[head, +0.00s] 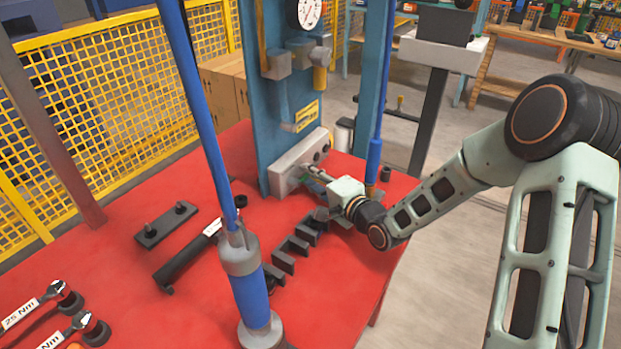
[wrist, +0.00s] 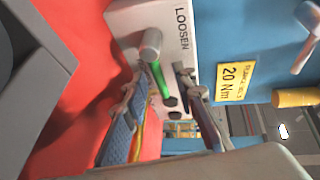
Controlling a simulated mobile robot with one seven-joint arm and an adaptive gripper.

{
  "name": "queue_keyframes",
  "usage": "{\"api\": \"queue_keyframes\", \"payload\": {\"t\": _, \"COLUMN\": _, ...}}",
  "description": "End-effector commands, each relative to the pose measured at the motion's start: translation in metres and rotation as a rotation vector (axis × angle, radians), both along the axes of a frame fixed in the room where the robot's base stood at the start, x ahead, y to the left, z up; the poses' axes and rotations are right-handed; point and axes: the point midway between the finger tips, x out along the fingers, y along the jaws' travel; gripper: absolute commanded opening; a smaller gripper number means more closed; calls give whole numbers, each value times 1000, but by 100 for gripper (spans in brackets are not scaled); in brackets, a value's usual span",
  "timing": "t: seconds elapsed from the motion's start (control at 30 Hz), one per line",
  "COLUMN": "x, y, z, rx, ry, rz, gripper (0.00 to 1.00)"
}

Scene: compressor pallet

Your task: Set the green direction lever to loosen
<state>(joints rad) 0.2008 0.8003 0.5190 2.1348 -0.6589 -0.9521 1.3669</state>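The green direction lever (wrist: 158,80) sits on a pale grey block (wrist: 122,18) in the wrist view. It runs from beside a grey round peg (wrist: 151,42) down between my fingers. The word LOOSEN is printed on the block's upper right part, and the lever's visible end points away from it. My gripper (wrist: 163,78) is open, with one finger on each side of the lever. I cannot tell whether either finger touches it. In the head view my gripper (head: 312,178) is at the front of the block (head: 285,178), and the lever is mostly hidden.
A yellow 20 Nm label (wrist: 233,82) is on the blue panel. A blue post (head: 215,160) stands in front.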

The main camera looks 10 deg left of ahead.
Motion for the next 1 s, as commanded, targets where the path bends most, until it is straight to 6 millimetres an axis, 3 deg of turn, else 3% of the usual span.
{"api": "queue_keyframes", "payload": {"t": 0.23, "x": 1, "y": 0, "z": 0, "rx": 0, "ry": 1, "rz": 0, "gripper": 25}}
{"api": "queue_keyframes", "payload": {"t": 0.5, "x": 0, "y": 0, "z": 0, "rx": 0, "ry": 1, "rz": 0, "gripper": 0}}
{"api": "queue_keyframes", "payload": {"t": 1.0, "x": 0, "y": 1, "z": -3, "rx": -16, "ry": -44, "rz": 0, "gripper": 0}}
